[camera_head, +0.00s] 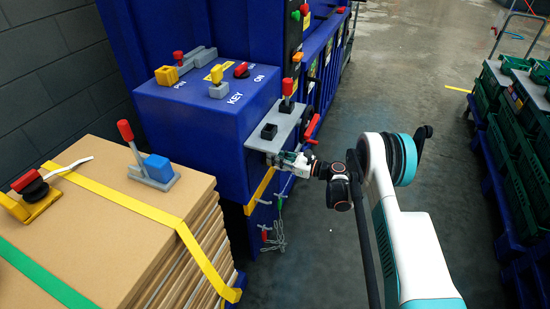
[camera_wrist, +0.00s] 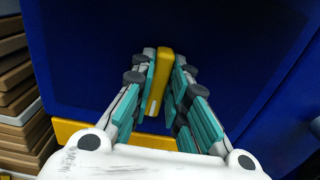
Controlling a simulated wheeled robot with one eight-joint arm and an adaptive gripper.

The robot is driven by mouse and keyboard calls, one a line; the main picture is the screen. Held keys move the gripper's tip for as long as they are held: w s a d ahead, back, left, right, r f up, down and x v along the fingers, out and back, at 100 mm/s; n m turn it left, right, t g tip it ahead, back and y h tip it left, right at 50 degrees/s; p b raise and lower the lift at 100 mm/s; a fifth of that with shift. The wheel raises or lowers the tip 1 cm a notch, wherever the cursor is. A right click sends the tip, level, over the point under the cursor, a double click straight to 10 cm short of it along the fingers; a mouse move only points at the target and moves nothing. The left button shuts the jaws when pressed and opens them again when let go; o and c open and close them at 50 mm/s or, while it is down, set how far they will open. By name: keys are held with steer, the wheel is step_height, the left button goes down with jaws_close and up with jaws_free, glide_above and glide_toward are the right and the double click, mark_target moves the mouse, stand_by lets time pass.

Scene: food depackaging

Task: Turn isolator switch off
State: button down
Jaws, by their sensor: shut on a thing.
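My gripper (camera_head: 285,160) is at the side of the blue machine box (camera_head: 205,110), just below the grey plate that juts from it. In the wrist view my gripper (camera_wrist: 164,85) is closed around a narrow upright yellow piece (camera_wrist: 158,78), with teal finger pads on both sides. The yellow piece stands against the box's dark blue face and may be the isolator switch's handle; no label shows on it. In the head view my gripper hides it.
The grey plate (camera_head: 262,143) carries a red-topped lever (camera_head: 288,92) and a black block (camera_head: 269,131) close above my gripper. A yellow bar (camera_head: 260,190) is below it. Stacked cardboard (camera_head: 100,235) is at left, green crates (camera_head: 520,130) at right. Open floor lies between.

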steer(key=shift+n, duration=0.4)
steer(key=shift+s+a+f+n, duration=0.1)
steer(key=shift+s+f+n, duration=0.15)
steer(key=shift+n, duration=2.6)
steer(key=shift+s+a+f+n, duration=0.1)
steer(key=shift+s+f+n, duration=0.1)
steer(key=shift+n, duration=2.7)
steer(key=shift+s+f+n, duration=0.15)
steer(key=shift+f+n, duration=0.1)
steer(key=shift+n, duration=2.6)
steer(key=c, duration=1.6)
jaws_free()
steer(key=shift+o, duration=0.2)
steer(key=shift+d, duration=0.1)
